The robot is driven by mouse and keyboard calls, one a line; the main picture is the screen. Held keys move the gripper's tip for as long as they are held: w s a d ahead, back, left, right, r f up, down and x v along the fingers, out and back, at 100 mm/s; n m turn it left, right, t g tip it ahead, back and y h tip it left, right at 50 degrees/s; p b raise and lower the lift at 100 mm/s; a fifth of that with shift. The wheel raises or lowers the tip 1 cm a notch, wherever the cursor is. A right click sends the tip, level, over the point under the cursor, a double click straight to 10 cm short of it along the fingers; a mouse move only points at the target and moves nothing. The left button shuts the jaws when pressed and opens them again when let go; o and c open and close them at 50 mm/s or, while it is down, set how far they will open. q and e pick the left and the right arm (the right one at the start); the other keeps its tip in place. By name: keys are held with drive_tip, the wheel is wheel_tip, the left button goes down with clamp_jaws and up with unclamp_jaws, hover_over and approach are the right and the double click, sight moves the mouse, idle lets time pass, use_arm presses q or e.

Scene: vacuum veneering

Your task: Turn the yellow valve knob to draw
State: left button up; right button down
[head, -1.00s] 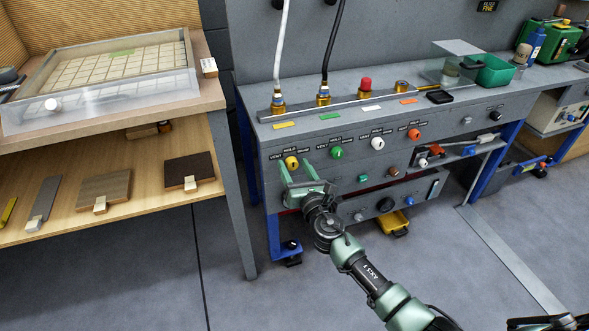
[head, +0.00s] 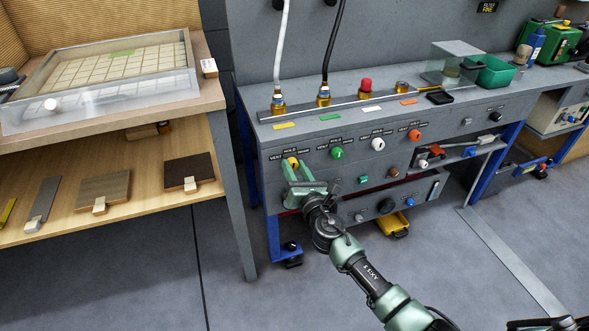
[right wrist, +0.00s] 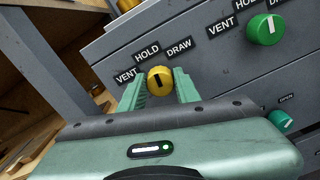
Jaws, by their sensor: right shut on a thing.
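The yellow valve knob (head: 292,161) is on the front panel of the grey bench, at the left end of the knob row. It also shows in the right wrist view (right wrist: 160,77), with a dark line on its face and the labels VENT, HOLD and DRAW (right wrist: 179,47) around it. The line points roughly towards the top of that view; I cannot tell its exact setting. My right gripper (head: 298,162) is shut on the knob, one green finger on each side. My left gripper is not in view.
A green knob (head: 337,153), a white knob (head: 377,144) and an orange-red knob (head: 414,134) continue the row to the right. A wooden table (head: 222,120) with a shelf of samples stands at the left. The floor in front is mostly clear.

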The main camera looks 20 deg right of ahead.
drive_tip(key=shift+f+m, duration=0.1)
drive_tip(key=shift+m, duration=0.3)
drive_tip(key=m+b, duration=0.1)
drive_tip(key=m, duration=0.6)
drive_tip(key=shift+d+m, duration=0.1)
drive_tip(key=shift+m, duration=0.2)
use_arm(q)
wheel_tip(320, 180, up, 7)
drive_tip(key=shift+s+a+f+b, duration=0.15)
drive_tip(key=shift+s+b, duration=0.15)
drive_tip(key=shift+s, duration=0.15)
use_arm(e)
drive_tip(key=shift+m, duration=0.9)
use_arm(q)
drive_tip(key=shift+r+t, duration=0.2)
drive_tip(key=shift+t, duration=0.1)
use_arm(e)
drive_tip(key=shift+f, duration=0.1)
drive_tip(key=c, duration=1)
unclamp_jaws()
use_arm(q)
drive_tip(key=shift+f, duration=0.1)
